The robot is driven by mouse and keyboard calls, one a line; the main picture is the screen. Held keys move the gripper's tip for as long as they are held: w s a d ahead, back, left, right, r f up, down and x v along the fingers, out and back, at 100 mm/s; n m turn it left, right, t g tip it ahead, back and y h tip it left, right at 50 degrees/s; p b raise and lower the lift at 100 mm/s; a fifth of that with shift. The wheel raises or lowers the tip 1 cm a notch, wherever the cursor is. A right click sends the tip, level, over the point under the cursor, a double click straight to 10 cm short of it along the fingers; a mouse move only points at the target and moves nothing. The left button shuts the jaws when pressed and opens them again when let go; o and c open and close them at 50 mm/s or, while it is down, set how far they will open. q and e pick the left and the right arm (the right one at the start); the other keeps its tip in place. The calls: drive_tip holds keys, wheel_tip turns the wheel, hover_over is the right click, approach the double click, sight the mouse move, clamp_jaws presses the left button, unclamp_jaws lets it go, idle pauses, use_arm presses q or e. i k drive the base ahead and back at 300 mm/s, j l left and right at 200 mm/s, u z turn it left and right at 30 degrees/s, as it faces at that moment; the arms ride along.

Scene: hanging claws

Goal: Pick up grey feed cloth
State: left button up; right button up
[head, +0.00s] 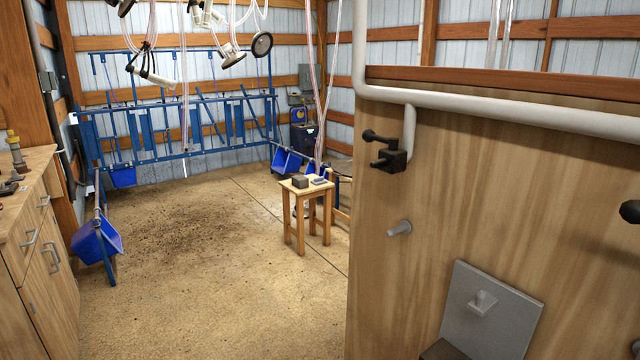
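A small wooden stool (308,190) stands on the floor in the middle distance. On it lie a dark grey-brown block-like item (300,181) and a smaller flat blue-grey item (319,181). Both are small in the head view, and I cannot tell whether either is the grey feed cloth. No other cloth is clearly visible. Neither of my grippers is in view.
A tall wooden panel (440,220) with a white pipe (500,114) and black clamp (388,152) fills the near right. Wooden drawers (30,250) stand left. Blue railings (190,125) line the back; milking claws (230,55) hang above. The middle floor (200,260) is open.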

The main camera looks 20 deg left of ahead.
sight(317, 181)
drive_tip(key=i+j+u, duration=0.65)
drive_tip(key=i+j, duration=0.3)
drive_tip(key=i+j+u, duration=0.35)
drive_tip(key=i, duration=0.2)
drive_tip(key=i+j+u, duration=0.15)
drive_tip(key=i+u, duration=0.15)
drive_tip(key=i, duration=0.25)
drive_tip(key=i+l+z, duration=0.15)
drive_tip(key=i+z, duration=0.25)
drive_tip(key=i, duration=0.2)
drive_tip(key=i+j+z, duration=0.1)
drive_tip(key=i+z, duration=0.35)
drive_tip(key=i, duration=0.2)
drive_tip(key=i+j+z, duration=0.4)
drive_tip(key=i, duration=0.2)
drive_tip(key=i+l, duration=0.15)
drive_tip(key=i, duration=0.2)
drive_tip(key=i+l, duration=0.15)
drive_tip(key=i, duration=0.2)
drive_tip(key=i+l, duration=0.15)
drive_tip(key=i, duration=0.25)
